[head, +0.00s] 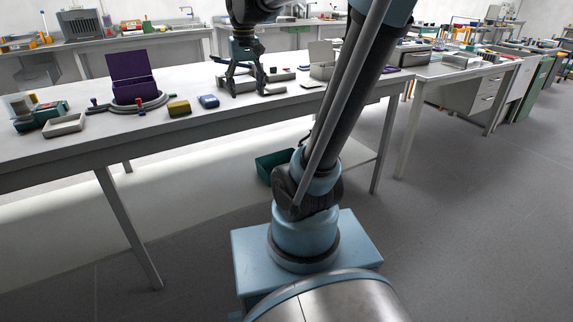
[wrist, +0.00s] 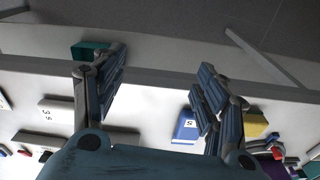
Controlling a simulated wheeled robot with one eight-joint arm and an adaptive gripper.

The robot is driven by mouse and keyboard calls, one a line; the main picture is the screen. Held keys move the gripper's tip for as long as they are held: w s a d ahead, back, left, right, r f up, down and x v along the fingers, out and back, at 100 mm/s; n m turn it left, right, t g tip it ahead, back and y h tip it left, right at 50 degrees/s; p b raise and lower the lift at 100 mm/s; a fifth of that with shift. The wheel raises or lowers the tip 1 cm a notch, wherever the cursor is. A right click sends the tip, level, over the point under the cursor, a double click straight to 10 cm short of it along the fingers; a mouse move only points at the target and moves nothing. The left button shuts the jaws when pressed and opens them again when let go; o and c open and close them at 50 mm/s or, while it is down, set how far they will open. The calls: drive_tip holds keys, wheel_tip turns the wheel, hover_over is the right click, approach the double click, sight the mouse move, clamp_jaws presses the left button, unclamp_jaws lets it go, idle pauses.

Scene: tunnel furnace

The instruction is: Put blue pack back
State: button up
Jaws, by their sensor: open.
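The blue pack (head: 208,101) lies flat on the white table, just left of my gripper (head: 248,90) in the head view. My gripper is open, points down and holds nothing. In the wrist view, the blue pack (wrist: 186,127) shows a white label and lies beside the right finger of my gripper (wrist: 162,65), partly hidden by it. It is apart from any grasp. A yellow pack (head: 179,108) lies left of the blue one. A purple holder (head: 130,92) with a raised back stands farther left within a grey curved base.
Grey blocks (head: 281,75) lie right of and behind my gripper. A white tray (head: 64,125) and a teal-sided device (head: 38,116) sit at the table's left. A teal bin (head: 274,165) is below the table. The front table strip is mostly clear.

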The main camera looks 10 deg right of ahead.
drive_tip(key=s+d+f+m, duration=0.1)
drive_tip(key=s+d+f, duration=0.3)
drive_tip(key=s+f, duration=0.5)
drive_tip(key=s+d+f+t, duration=0.1)
drive_tip(key=s+d+f, duration=0.4)
drive_tip(key=s+f, duration=0.4)
drive_tip(key=shift+s+f+m, duration=0.35)
drive_tip(key=shift+f+m, duration=0.05)
drive_tip(key=shift+f, duration=0.25)
drive_tip(key=shift+w+f, duration=0.2)
drive_tip(key=shift+w, duration=0.3)
drive_tip(key=shift+c, duration=0.5)
